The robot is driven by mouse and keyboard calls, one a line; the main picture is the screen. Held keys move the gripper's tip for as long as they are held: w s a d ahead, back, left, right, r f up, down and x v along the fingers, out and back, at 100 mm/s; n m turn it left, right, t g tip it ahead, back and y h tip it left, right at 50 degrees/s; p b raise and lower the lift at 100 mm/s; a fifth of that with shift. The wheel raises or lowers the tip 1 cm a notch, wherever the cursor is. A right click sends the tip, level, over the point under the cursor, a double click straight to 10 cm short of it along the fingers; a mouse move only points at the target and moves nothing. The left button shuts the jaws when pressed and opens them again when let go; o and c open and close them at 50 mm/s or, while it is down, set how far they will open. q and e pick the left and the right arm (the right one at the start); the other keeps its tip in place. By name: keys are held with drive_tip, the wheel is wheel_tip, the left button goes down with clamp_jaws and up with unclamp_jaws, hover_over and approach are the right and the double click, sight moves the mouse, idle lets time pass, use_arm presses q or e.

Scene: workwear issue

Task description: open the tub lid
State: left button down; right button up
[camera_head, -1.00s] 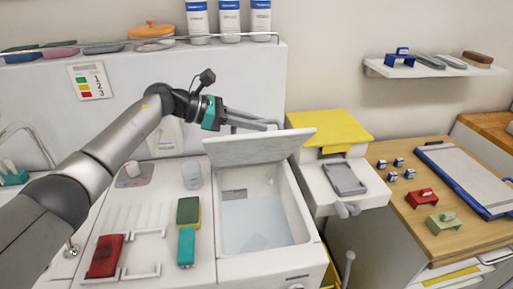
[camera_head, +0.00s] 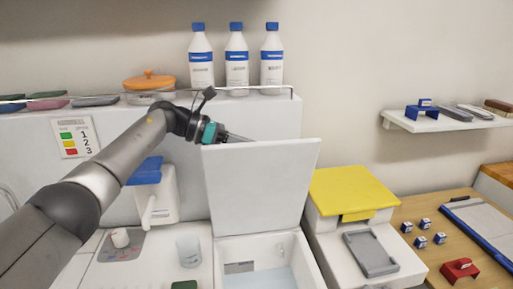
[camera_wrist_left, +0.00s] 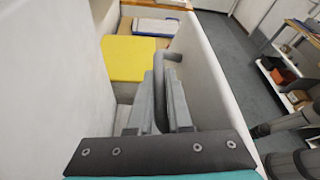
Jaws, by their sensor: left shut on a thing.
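The white tub lid (camera_head: 258,188) stands raised, close to upright, hinged at the back of the tub (camera_head: 290,248). The tub is open in front, with pale blue water at its bottom. My left gripper (camera_head: 240,139) reaches to the lid's top edge from behind; its fingertips are mostly hidden by the lid. In the left wrist view, the fingers (camera_wrist_left: 160,103) close around a grey curved handle (camera_wrist_left: 173,58) beside the white lid panel (camera_wrist_left: 212,75). My right gripper is not in view.
A blue-topped dispenser (camera_head: 147,174) stands left of the lid, under my arm. Three white bottles (camera_head: 236,65) and an orange-lidded dish (camera_head: 150,83) sit on the ledge behind. A yellow-lidded box (camera_head: 352,190) is close on the right. A clear beaker (camera_head: 189,250) stands front left.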

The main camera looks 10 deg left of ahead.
use_arm(q)
drive_tip(key=shift+f, duration=0.1)
drive_tip(key=c, duration=1.1)
unclamp_jaws()
drive_tip(key=shift+a, duration=0.1)
drive_tip(key=shift+b+v, duration=0.45)
drive_tip(key=shift+v, duration=7.1)
drive_tip(key=shift+w, duration=0.1)
